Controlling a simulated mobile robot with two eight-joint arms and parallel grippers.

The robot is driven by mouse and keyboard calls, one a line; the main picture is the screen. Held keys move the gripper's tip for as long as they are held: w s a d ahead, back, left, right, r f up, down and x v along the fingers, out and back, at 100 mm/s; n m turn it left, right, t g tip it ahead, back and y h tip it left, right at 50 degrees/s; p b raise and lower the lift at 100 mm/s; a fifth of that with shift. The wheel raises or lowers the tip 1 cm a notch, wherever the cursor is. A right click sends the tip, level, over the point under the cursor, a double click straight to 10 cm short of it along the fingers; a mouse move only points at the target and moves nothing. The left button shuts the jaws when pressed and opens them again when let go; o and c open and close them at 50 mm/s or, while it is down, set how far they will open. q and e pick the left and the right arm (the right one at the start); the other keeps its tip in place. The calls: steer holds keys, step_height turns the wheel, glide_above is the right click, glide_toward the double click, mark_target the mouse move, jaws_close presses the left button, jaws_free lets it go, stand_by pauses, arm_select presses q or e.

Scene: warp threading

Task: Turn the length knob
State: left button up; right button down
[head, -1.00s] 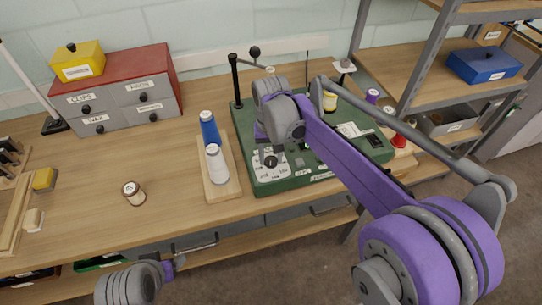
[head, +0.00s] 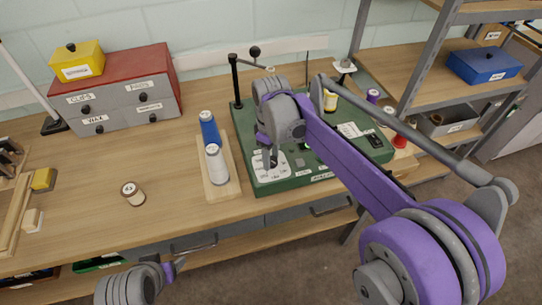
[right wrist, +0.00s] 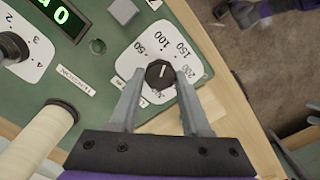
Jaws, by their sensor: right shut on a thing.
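The green machine (head: 300,178) stands on the bench, with white dial plates on its top. In the right wrist view a round black knob (right wrist: 159,74) with a white pointer line sits on a white dial (right wrist: 183,52) marked 50, 100, 150, 200 and more. My right gripper (right wrist: 159,80) has one finger on each side of this knob and is shut on it. In the head view my right gripper (head: 268,160) reaches down to the machine's front left and hides the knob. My left gripper (head: 177,264) is low at the left, off the bench front; its jaws are unclear.
A wooden holder (head: 228,190) with a blue and a white thread cone stands left of the machine. In the right wrist view another black knob (right wrist: 10,48) and a green-lit display (right wrist: 55,15) are nearby.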

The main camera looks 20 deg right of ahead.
steer(key=n, duration=0.5)
steer(key=shift+n, duration=0.3)
steer(key=n, duration=0.5)
steer(key=shift+n, duration=0.3)
steer(key=shift+c, duration=1.8)
jaws_free()
steer(key=shift+r, duration=0.1)
step_height(320, 180, up, 11)
